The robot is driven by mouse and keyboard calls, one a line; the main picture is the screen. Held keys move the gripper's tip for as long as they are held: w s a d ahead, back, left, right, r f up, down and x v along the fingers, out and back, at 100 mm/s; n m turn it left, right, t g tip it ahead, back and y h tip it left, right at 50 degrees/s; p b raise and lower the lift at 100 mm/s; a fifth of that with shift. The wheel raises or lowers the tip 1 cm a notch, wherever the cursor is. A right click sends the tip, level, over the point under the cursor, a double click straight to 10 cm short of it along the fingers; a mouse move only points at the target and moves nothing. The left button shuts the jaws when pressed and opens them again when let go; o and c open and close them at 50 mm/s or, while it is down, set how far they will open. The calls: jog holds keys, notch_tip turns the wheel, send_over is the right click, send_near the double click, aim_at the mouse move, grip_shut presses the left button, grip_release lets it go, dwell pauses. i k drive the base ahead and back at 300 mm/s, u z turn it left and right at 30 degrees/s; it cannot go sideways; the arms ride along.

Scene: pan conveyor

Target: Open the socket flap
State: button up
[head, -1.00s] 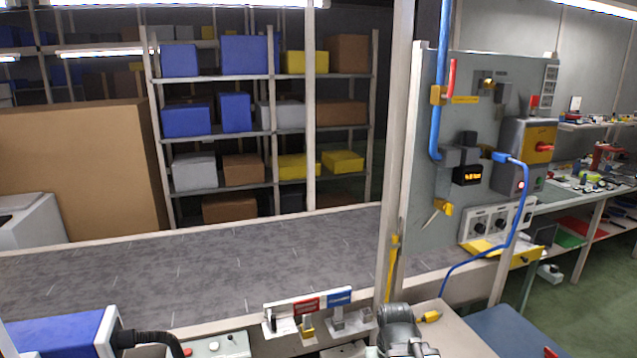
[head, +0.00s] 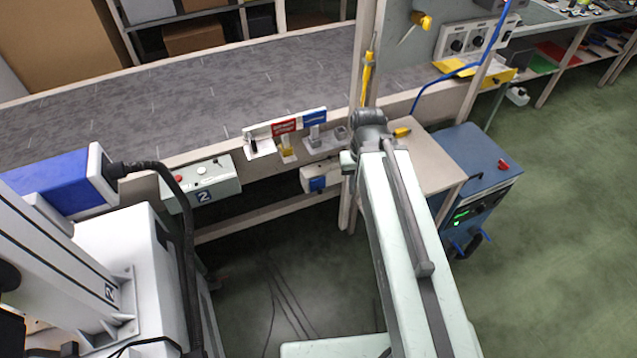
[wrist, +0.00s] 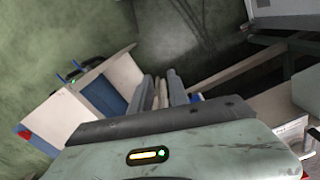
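A white socket box with a blue flap (head: 317,184) is fixed low on the conveyor frame in the head view; the flap looks shut. In the wrist view a small blue patch (wrist: 195,97), probably this flap, shows just right of the fingers, mostly hidden. My gripper (wrist: 160,88) points down toward the frame, its two dark fingers apart with beige posts visible between them. It holds nothing that I can see. In the head view my arm's wrist hides the gripper, to the right of and above the box.
A beige side table (head: 425,165) and a blue cabinet (head: 470,172) stand right of my arm. A control box (head: 207,184) is on the frame at left. The conveyor (head: 200,100) lies behind. Cables cross the floor below.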

aim_at(317, 184)
jog(key=u, duration=1.8)
jog(key=k, duration=1)
jog(key=z, duration=1.2)
jog(key=i, duration=1)
